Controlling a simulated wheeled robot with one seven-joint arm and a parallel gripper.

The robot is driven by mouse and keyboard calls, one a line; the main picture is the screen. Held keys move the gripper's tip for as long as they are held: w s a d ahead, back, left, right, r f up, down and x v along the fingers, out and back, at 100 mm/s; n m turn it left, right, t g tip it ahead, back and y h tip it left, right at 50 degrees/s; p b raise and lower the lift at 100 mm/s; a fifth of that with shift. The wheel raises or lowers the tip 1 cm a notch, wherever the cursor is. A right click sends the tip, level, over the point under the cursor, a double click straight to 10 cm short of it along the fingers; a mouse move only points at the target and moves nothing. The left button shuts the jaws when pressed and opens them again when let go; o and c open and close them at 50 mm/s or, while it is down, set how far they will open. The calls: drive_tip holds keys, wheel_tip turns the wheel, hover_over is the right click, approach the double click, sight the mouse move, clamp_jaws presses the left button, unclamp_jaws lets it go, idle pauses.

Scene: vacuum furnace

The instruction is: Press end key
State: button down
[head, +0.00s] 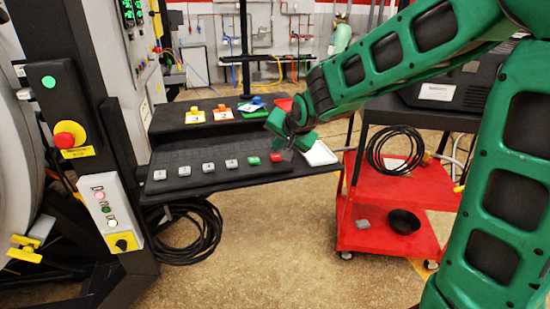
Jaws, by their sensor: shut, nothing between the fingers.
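A row of square keys sits on the black console shelf (220,178). Several grey keys (208,168) are on the left, then a green key (254,161) and a red key (275,157) at the right end. The key lettering is too small to read, so I cannot tell which one is marked end. My gripper (290,147) is shut and empty, close to the red key at its upper right. I cannot tell whether it touches the key.
A white tray (319,154) lies right of the keys. Colored blocks on numbered cards (195,116) stand on the shelf behind. A red cart (385,233) stands at right. A post with a red emergency button (66,139) is at left. The floor in front is clear.

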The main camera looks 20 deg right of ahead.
sight(278, 158)
drive_tip(key=shift+f, duration=0.15)
drive_tip(key=shift+f, duration=0.2)
drive_tip(key=shift+f, duration=0.5)
idle(0.8)
drive_tip(key=shift+r, duration=0.15)
drive_tip(key=shift+s+r, duration=0.1)
drive_tip(key=shift+r, duration=0.65)
drive_tip(key=shift+r, duration=2.55)
